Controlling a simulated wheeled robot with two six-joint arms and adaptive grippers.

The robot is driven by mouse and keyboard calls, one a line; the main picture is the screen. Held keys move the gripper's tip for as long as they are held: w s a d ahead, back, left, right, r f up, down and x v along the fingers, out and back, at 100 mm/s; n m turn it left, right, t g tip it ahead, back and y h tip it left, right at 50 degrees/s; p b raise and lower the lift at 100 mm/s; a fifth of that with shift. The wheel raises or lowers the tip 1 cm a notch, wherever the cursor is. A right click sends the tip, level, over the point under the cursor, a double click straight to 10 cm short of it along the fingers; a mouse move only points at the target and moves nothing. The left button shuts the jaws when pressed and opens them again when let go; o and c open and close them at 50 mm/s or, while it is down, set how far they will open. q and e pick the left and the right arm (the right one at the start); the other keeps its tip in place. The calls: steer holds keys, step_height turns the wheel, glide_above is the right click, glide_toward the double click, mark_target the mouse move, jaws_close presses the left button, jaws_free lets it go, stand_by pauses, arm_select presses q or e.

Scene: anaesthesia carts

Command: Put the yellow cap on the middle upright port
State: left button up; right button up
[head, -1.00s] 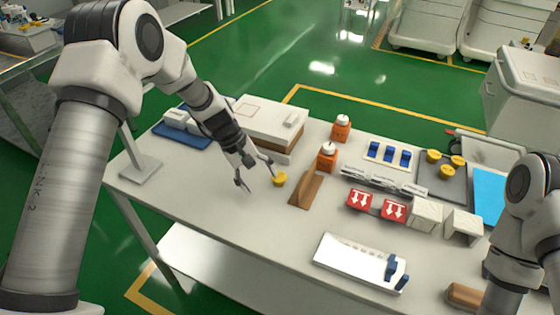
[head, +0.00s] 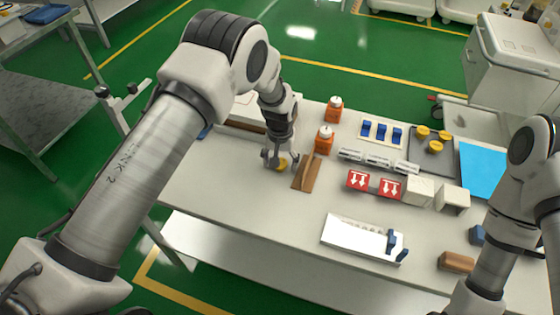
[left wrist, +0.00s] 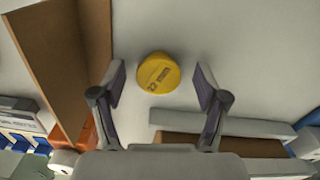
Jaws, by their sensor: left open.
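A yellow cap (head: 282,166) lies on the bench, left of a brown wedge-shaped block. My left gripper (head: 279,160) is open and points down over the cap. In the left wrist view the yellow cap (left wrist: 158,73) lies between the two open fingers of my left gripper (left wrist: 160,82), with a gap on each side. Several more yellow caps (head: 423,131) are on a dark grey tray (head: 416,146) at the back right. I cannot pick out the middle upright port with certainty. My right arm shows at the right edge, but its gripper is out of view.
The brown block (head: 307,173) stands close right of the cap. Two orange bottles (head: 324,140) stand behind it. Red boxes (head: 359,180), white blocks (head: 418,190) and a white tray with blue pieces (head: 350,236) are to the right.

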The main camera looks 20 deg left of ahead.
arm_select(q)
steer(key=shift+d, duration=0.15)
steer(key=c, duration=1)
